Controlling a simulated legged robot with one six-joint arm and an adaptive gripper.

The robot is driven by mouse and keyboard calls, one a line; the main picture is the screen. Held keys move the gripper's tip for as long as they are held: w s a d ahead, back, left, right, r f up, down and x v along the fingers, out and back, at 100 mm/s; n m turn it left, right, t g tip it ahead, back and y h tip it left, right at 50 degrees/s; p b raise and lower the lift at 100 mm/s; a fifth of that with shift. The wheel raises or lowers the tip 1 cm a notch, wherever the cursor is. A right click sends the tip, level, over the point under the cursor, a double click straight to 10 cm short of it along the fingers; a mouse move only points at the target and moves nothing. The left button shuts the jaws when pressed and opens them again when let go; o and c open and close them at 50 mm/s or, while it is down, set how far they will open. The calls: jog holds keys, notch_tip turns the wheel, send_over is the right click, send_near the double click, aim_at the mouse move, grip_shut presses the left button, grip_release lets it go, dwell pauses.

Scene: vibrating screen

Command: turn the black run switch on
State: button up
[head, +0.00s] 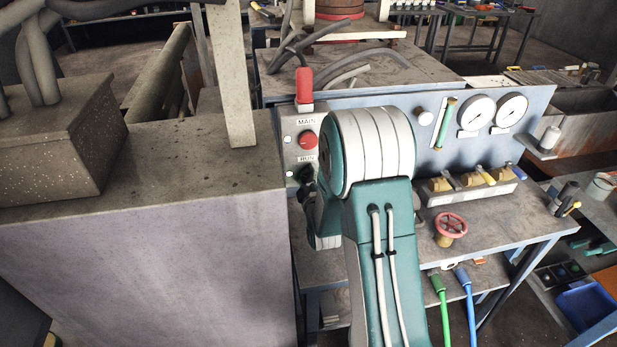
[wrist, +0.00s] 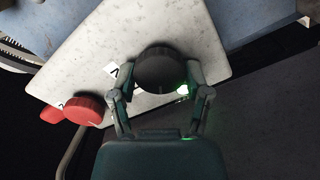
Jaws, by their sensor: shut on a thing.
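The black run switch (wrist: 165,70) is a round dark knob on a pale panel in the wrist view. My gripper (wrist: 161,88) has its two fingers on either side of the knob and is shut on it. In the head view the pale control panel (head: 288,127) carries a "MAIN" label, a red knob and the run switch (head: 307,173) below. My arm covers the right side of the panel there, and my gripper is mostly hidden.
A red lever handle (head: 304,84) stands above the panel, with a red knob (head: 307,140) under it. A large grey block (head: 150,230) stands close on the left. Gauges (head: 477,113) and a red valve wheel (head: 451,225) are to the right of my arm.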

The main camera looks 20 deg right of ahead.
jog(key=shift+a+n, duration=0.15)
jog(key=shift+n, duration=0.15)
jog(key=o, duration=1.2)
jog(key=shift+w, duration=0.1)
jog(key=shift+c, duration=0.2)
jog(key=v, duration=0.7)
jog(key=shift+s, duration=0.25)
jog(key=shift+f, duration=0.1)
